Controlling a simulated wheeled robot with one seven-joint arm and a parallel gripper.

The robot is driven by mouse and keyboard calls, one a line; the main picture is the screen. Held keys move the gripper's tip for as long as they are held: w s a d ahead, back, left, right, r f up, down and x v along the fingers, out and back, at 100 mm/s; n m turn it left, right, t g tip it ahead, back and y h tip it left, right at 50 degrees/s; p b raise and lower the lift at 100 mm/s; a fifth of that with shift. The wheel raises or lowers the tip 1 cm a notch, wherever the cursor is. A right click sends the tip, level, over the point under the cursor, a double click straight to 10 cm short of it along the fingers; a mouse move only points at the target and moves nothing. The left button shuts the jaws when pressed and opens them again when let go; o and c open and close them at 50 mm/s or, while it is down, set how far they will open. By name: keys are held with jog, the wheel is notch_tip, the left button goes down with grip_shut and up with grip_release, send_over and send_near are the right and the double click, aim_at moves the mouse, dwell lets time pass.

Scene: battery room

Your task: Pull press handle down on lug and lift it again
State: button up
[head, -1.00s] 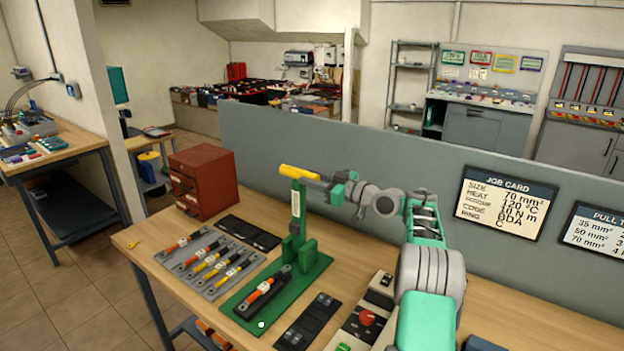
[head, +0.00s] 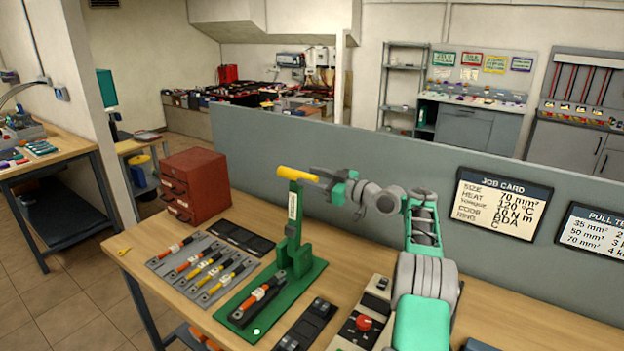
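The green press (head: 291,240) stands upright on its green base plate on the bench. Its yellow press handle (head: 297,173) is at the top of the post, raised and nearly level. A cable piece with an orange-red band and a metal lug (head: 258,298) lies on the base plate in front of the post. My gripper (head: 322,178) is at the right end of the handle, coming from the right. The fingers are small and partly overlap the handle end and post top, so I cannot tell whether they grip it.
A grey tray with several banded cables (head: 205,268) and a red drawer cabinet (head: 195,187) are left of the press. A black block (head: 306,325) and a control box with a red knob (head: 363,324) are to its right. A grey partition (head: 400,160) runs behind.

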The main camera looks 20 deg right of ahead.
jog(key=shift+f, duration=0.3)
jog(key=shift+s+d+f+b, duration=0.3)
jog(key=shift+s+b, duration=0.1)
jog(key=shift+b, duration=0.15)
jog(key=r+b+v, duration=0.1)
jog(key=b+v, duration=0.1)
jog(key=v, duration=0.5)
jog(key=shift+a, duration=0.1)
